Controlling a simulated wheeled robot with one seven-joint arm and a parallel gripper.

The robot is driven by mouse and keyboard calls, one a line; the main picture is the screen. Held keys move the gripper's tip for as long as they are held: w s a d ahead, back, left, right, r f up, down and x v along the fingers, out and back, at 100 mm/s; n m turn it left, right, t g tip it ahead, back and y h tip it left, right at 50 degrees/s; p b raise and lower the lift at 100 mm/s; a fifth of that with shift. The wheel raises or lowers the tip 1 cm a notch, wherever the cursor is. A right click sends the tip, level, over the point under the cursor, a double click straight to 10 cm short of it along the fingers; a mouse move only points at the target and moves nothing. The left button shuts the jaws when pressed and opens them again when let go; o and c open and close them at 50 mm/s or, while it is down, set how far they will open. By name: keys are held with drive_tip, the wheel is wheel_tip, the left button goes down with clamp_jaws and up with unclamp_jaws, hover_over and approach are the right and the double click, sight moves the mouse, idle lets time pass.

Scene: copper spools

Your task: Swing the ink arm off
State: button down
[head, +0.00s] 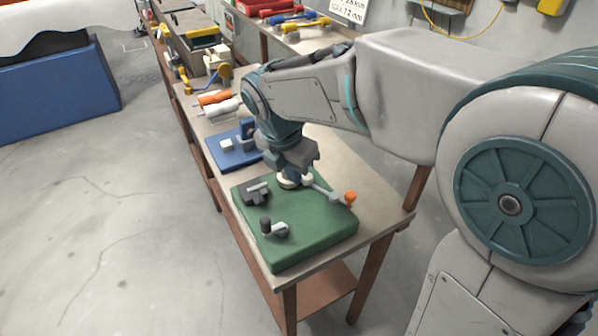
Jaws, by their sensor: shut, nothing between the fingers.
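A thick green block (305,235) lies on the near end of the workbench. On its far right part a grey lever with an orange knob (350,197) reaches out to the right from a pale round hub (288,184); it looks like the ink arm, though nothing labels it. A dark clamp-like fitting (257,192) and a small crank with a black knob (272,229) also sit on the block. My gripper (294,176) points down just over the hub and is shut and empty. It hides part of the hub, and I cannot tell whether it touches it.
The wooden workbench (391,215) has bare room right of the block. Behind it lie a blue plate with fittings (228,152) and orange and white rollers (218,102). A blue-sided machine (55,90) stands left; the floor (130,230) between is clear.

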sight(312, 193)
drive_tip(key=x, duration=0.7)
drive_tip(key=shift+f, duration=0.3)
drive_tip(key=w+d, duration=0.1)
drive_tip(key=w+d+f, duration=0.1)
drive_tip(key=shift+w, duration=0.35)
drive_tip(key=shift+w+d, duration=0.25)
drive_tip(key=shift+w, duration=0.1)
drive_tip(key=shift+d+p, duration=0.1)
drive_tip(key=shift+p, duration=0.2)
